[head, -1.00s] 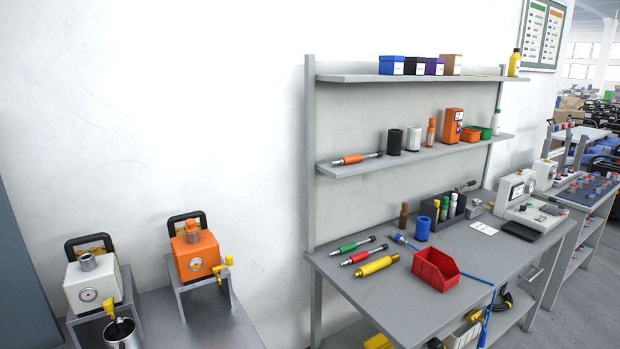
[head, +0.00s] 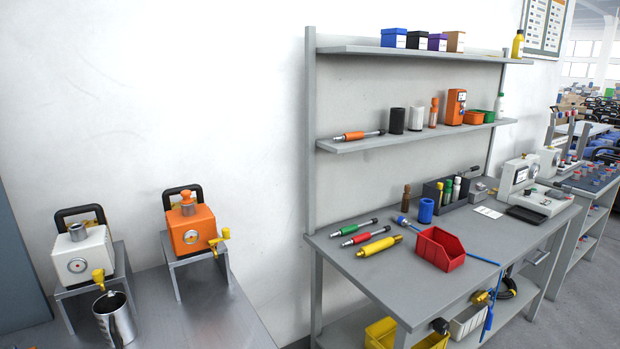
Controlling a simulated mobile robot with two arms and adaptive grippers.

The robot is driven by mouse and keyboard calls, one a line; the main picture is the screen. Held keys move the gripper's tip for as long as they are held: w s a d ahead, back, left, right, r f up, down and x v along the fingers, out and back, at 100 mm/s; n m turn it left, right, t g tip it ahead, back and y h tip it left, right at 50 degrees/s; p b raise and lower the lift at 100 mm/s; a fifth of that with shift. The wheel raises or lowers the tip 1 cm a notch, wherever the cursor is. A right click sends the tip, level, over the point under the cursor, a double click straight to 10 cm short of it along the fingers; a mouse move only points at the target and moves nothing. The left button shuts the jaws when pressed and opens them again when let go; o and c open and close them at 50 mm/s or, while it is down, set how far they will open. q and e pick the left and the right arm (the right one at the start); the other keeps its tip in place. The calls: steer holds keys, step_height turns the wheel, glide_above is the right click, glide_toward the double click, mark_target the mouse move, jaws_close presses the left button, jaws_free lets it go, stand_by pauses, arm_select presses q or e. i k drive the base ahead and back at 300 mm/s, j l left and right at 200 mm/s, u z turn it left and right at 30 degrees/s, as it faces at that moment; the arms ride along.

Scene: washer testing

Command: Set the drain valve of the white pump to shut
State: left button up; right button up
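The white pump (head: 84,256) stands on a small grey stand at the lower left of the head view. It has a round gauge on its front, a metal cap on top and a black handle behind. Its yellow drain valve (head: 99,280) sits low on the front right; the handle's exact setting is too small to tell. A metal cup (head: 114,319) stands below the valve. An orange pump (head: 191,230) with its own yellow valve (head: 219,239) stands on another stand to the right. Neither of my grippers is in view.
A grey workbench (head: 400,293) with shelves stands to the right. It holds a red bin (head: 440,250), several tools and a white device (head: 520,185). The pump table (head: 210,312) is clear right of the cup. A dark blue-grey panel (head: 20,265) borders the far left.

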mark_target(98, 274)
steer(key=j+u, duration=0.1)
steer(key=u, duration=0.25)
steer(key=j+u, duration=0.15)
steer(key=u, duration=0.2)
steer(key=j+u, duration=0.1)
steer(key=u, duration=0.25)
steer(key=i, duration=0.05)
